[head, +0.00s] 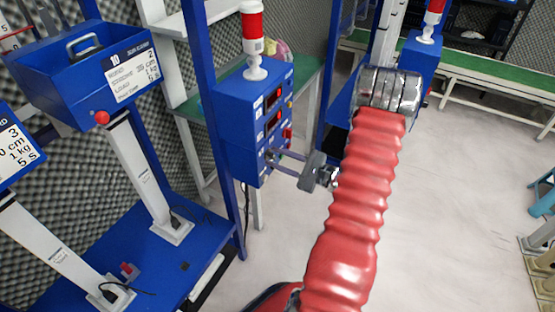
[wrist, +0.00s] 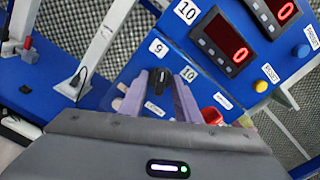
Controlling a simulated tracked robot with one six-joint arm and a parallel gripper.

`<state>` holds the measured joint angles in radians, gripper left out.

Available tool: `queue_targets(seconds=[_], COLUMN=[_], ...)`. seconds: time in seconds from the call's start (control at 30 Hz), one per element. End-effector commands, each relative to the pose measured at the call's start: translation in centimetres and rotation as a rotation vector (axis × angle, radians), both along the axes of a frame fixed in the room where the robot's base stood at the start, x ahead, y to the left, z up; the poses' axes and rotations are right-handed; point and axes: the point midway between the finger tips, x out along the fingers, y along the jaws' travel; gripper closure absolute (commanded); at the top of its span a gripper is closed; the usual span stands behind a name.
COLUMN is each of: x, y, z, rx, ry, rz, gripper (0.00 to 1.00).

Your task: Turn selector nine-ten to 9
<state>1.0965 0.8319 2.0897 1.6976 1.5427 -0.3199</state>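The selector nine-ten is a small black knob (wrist: 158,79) on the blue control box (head: 240,130). In the wrist view a label 9 (wrist: 158,48) lies above it and a label 10 (wrist: 189,73) to its right. The knob's visible end appears to face up the picture toward the 9, but its exact setting is hard to tell. My gripper (head: 271,157) is at the lower part of the box front. Its fingers stand on either side of the knob with gaps visible, and the lower part of the knob is partly hidden.
Two red displays (wrist: 223,42), a yellow button (wrist: 260,86), a blue button (wrist: 300,50) and a red control (wrist: 212,115) are close by on the panel. A red and white beacon (head: 253,35) tops the box. A blue post (head: 205,90) stands to its left.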

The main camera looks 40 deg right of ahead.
Motion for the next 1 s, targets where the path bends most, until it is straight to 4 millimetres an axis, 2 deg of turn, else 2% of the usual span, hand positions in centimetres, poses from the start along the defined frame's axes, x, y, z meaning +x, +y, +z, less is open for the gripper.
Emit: queue_targets(seconds=[0.2,0.37,1.0], x=[-0.1,-1.0,-9.4], y=[-0.1,-0.5,-3.5], z=[0.0,0.0,-0.1], rx=[0.0,0.0,0.0], ry=[0.0,-0.001,0.0], rz=[-0.001,-0.003,-0.004], gripper=[0.7,0.7,0.7])
